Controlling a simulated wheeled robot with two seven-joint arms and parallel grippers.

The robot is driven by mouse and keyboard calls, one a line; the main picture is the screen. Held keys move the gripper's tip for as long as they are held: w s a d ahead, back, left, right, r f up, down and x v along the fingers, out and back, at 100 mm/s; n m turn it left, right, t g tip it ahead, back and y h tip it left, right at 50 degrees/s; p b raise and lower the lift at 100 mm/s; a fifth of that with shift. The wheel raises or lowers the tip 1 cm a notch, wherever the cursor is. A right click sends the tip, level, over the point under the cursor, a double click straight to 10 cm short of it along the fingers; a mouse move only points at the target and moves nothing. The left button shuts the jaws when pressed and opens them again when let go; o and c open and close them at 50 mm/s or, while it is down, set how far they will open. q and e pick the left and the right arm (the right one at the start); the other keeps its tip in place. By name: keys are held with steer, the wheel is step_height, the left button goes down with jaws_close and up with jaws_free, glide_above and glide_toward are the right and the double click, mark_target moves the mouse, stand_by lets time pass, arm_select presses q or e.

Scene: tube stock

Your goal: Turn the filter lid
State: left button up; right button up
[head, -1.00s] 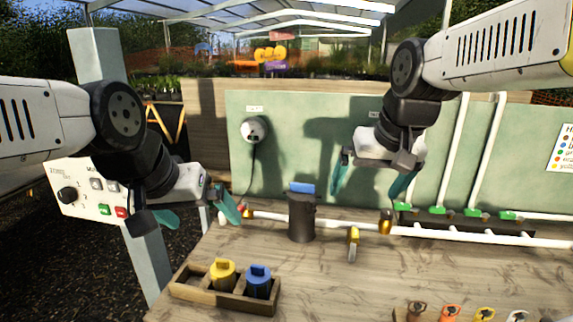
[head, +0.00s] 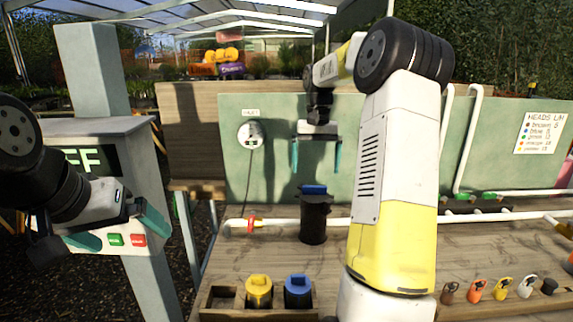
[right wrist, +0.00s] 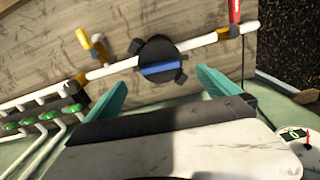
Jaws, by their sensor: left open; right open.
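The filter (head: 314,222) is a black cylinder on the white pipe, standing upright on the wooden bench. Its lid (head: 314,190) is dark with a raised blue bar on top. The lid shows from above in the right wrist view (right wrist: 160,62). My right gripper (head: 316,168) is open and empty, pointing down above the lid, apart from it. In the right wrist view the lid lies beyond and between its two teal fingers (right wrist: 158,92). My left gripper (head: 125,235) is open and empty at the left, in front of the control box and far from the filter.
A wooden tray (head: 222,305) holds a yellow-topped and a blue-topped cartridge at the front. Several coloured heads (head: 498,288) stand at the front right. The control box (head: 85,135) is on a post at left. A gauge (head: 250,135) hangs on the green back panel.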

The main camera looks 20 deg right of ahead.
mark_target(315, 186)
steer(key=shift+f, duration=3.95)
steer(key=c, duration=1.3)
steer(key=shift+o, duration=0.2)
steer(key=m, duration=0.4)
steer(key=shift+d+m, duration=0.1)
steer(key=shift+m, duration=0.4)
